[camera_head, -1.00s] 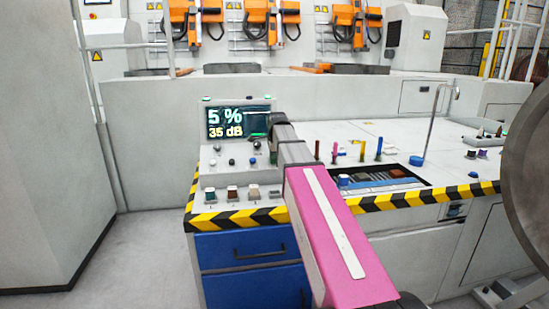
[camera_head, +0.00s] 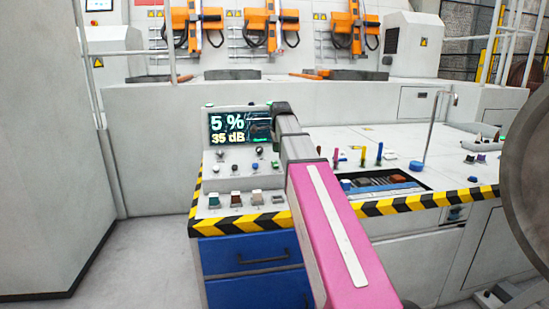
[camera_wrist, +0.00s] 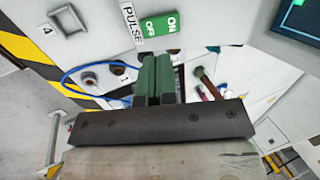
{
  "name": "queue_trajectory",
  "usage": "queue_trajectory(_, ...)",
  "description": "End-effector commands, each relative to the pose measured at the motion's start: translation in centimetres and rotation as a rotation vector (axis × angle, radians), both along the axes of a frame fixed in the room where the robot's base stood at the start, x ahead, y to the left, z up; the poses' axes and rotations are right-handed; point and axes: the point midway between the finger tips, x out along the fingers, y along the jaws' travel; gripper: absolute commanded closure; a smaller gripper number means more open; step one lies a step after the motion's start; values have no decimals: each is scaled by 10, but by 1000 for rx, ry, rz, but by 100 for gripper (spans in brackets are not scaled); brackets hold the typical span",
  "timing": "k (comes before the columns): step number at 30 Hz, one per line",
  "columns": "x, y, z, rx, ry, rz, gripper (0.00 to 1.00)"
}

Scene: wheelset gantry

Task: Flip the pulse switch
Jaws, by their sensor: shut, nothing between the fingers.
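The pulse switch (camera_wrist: 160,29) is a green rocker marked OFF and ON, at the top middle of the wrist view. A white PULSE label (camera_wrist: 132,24) sits left of it. My gripper (camera_wrist: 158,62) is shut and empty, its two green fingers together. The fingertips point toward the switch and appear just below it in the picture; whether they touch it I cannot tell. In the head view my arm's end covers part of the console, and I cannot make out the switch or fingertips there.
The console's screen (camera_head: 240,125) reads 5 % and 35 dB. Knobs and several square buttons (camera_head: 236,199) lie below it. Coloured upright levers (camera_head: 363,156) and a recessed tray (camera_head: 430,183) are right of my arm. A blue cable (camera_wrist: 92,67) crosses the wrist view.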

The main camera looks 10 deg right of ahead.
Motion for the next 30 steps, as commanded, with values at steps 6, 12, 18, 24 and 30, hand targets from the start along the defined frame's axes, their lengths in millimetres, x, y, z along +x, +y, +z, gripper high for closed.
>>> queue_trajectory(6,-10,0,40,-1,-1,-1,100)
queue_trajectory(12,-16,-1,66,-1,0,-1,100)
queue_trajectory(18,-19,0,77,-1,1,-1,100)
queue_trajectory(24,-20,0,79,-1,2,0,100)
queue_trajectory(30,-20,1,78,-1,6,0,100)
